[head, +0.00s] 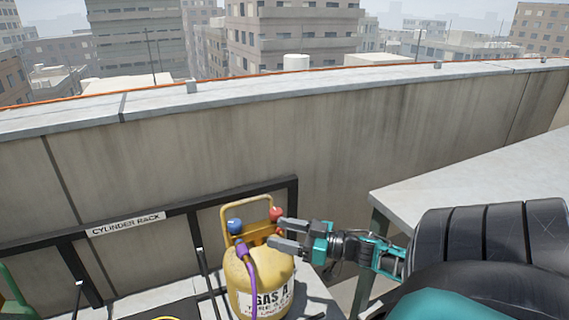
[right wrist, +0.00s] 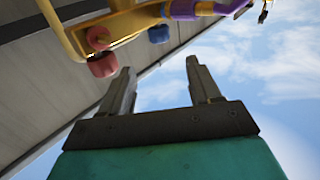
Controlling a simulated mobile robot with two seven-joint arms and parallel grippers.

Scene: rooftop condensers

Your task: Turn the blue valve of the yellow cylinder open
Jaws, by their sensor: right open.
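The yellow cylinder (head: 247,282), with a "GAS A" label, stands upright at the rack in the head view. Its blue valve (head: 235,227) is at the upper left of its top, under the yellow handle frame. A red valve (head: 277,214) is at the upper right. A purple hose (head: 245,258) runs down its front. In the right wrist view the blue valve (right wrist: 159,34) and red valve (right wrist: 103,64) show above the fingers. My right gripper (head: 278,234) is open and empty, at the cylinder's right side near the red valve, apart from the blue valve. My left gripper is not in view.
A black rack (head: 185,206) labelled "CYLINDER RACK" runs behind the cylinder along the concrete parapet (head: 330,140). A grey table (head: 480,180) stands to the right. Part of a green object (head: 12,295) shows at the lower left edge.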

